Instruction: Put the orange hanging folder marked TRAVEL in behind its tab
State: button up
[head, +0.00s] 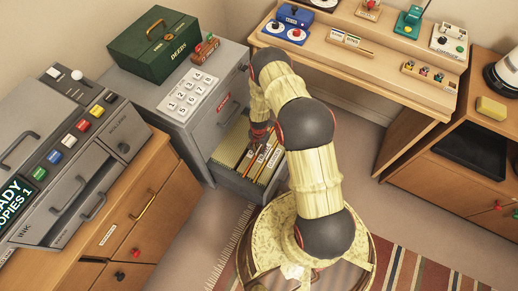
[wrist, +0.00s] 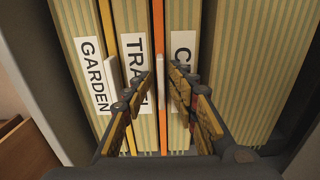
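The open file drawer (head: 238,181) holds cream striped files. In the wrist view, white labels read GARDEN (wrist: 92,75) and TRAVEL (wrist: 137,70), with a third starting with C (wrist: 183,60), partly hidden by a finger. A thin orange folder edge (wrist: 158,25) stands just right of the TRAVEL label, with a small white tab (wrist: 160,68) on it. No writing is readable on either orange edge. My gripper (wrist: 158,72) is open over the files, its fingers apart on either side of the right orange edge. My gripper also shows in the drawer in the head view (head: 260,136).
The grey cabinet top carries a numbered panel (head: 187,97), a green DEEDS box (head: 154,43) and a red-brown item (head: 205,49). A grey copier (head: 70,150) stands left, a wooden desk (head: 345,62) behind. The drawer walls closely flank the files.

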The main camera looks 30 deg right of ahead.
notch_tip(320, 180, up, 12)
dwell(0.6)
dwell(0.4)
